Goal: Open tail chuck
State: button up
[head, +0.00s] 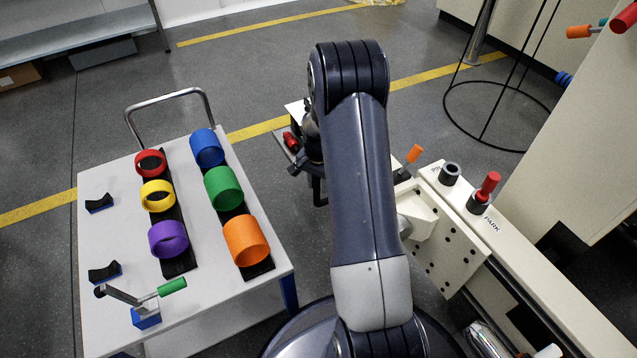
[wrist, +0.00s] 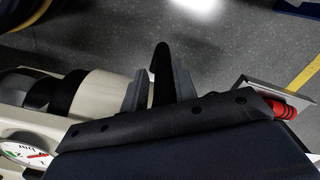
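In the wrist view, the two grey fingers of my gripper (wrist: 160,88) stand on either side of an upright black lever-like piece (wrist: 161,65). The piece about fills the space between them; I cannot tell whether they press on it. A cream cylinder (wrist: 102,92) with black rings lies just left of the fingers and looks like part of the chuck. How it joins the black piece is hidden. In the head view, my arm covers my fingertips and most of this area. An orange-tipped lever (head: 414,154) shows right of my arm on the cream machine (head: 455,235).
A white cart (head: 100,235) with coloured rings on black racks stands at the left. A dial gauge (wrist: 25,150) is at the wrist view's lower left. A red part (wrist: 284,107) sits at its right. A red-knobbed post (head: 488,187) rises from the machine.

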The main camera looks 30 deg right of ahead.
jog(key=shift+o, duration=1.3)
notch_tip(320, 180, up, 11)
jog(key=p, duration=0.4)
jog(key=shift+f, duration=0.1)
notch_tip(320, 180, down, 11)
jog(key=b, duration=0.4)
jog(key=shift+s, duration=0.55)
